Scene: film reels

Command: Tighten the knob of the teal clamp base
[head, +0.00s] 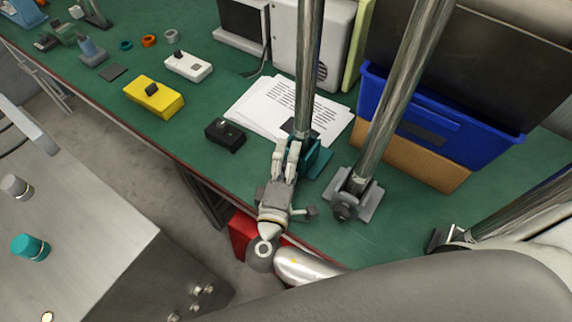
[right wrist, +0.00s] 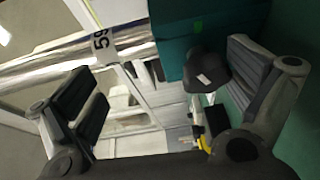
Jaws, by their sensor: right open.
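The teal clamp base (head: 319,161) stands near the front edge of the green bench and holds an upright metal pole (head: 309,60). My right gripper (head: 287,147) is at its left front side. In the right wrist view the gripper (right wrist: 165,75) is open. The base shows there as a teal block (right wrist: 200,28) at the top. Its dark knob (right wrist: 207,73) with a pale mark sits between the fingers, much closer to the right-hand finger. I cannot tell whether that finger touches it. The knob is hidden in the head view. My left gripper is not in view.
A grey clamp base (head: 355,198) with another pole stands just to the right. White papers (head: 275,105) lie behind, and a small black box (head: 226,134) lies left. A yellow block (head: 154,96) is farther left. A blue bin (head: 430,125) stands at the back right.

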